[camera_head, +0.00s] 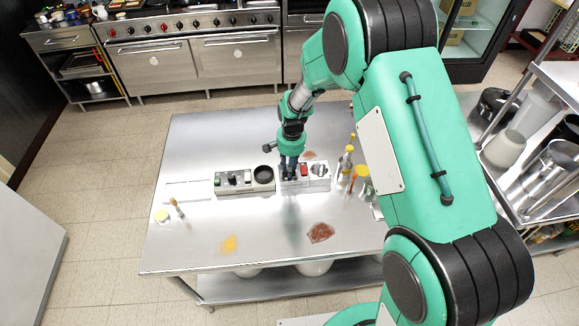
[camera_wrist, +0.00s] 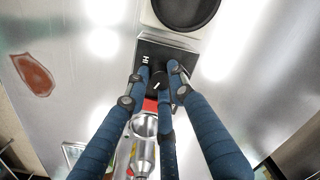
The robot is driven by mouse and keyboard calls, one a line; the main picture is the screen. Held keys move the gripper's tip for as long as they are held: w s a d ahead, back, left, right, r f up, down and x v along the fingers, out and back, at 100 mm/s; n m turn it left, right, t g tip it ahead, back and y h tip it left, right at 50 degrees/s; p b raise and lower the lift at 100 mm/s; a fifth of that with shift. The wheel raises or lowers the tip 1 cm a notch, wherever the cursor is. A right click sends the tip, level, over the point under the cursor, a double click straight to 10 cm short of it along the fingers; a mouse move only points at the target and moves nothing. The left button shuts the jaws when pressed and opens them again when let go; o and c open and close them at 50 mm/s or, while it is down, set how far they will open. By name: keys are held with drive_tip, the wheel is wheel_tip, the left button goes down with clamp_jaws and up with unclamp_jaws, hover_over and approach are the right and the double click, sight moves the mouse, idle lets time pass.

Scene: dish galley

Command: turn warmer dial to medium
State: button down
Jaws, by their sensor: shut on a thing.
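The warmer's control box (camera_wrist: 146,50) is dark-faced in the wrist view, with a white "HI" label near its left edge. Its black dial (camera_wrist: 157,84) has a short white pointer mark and sits between my fingers. My gripper (camera_wrist: 161,78) has blue fingers closed around the dial from several sides. In the head view my gripper (camera_head: 289,178) points down onto the control row in the middle of the steel table and hides the dial. The other setting labels are hidden or too small to read, so I cannot tell the exact setting.
Left of my gripper stands a panel with knobs (camera_head: 235,181) and a black round plate (camera_head: 263,175). A red switch (camera_head: 304,170) and another dial (camera_head: 320,170) lie just right. Yellow-topped bottles (camera_head: 346,160) stand further right. The table's front (camera_head: 270,240) is mostly clear, with stains.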

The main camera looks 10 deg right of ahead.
drive_tip(key=m, duration=0.5)
drive_tip(key=shift+s, duration=0.1)
drive_tip(key=shift+m, duration=0.3)
drive_tip(key=c, duration=1.5)
unclamp_jaws()
drive_tip(key=shift+a, duration=0.1)
drive_tip(key=shift+r, duration=0.1)
drive_tip(key=r, duration=1.1)
drive_tip(key=shift+s+d+r, duration=0.2)
drive_tip(key=shift+r, duration=0.15)
drive_tip(key=shift+r, duration=0.1)
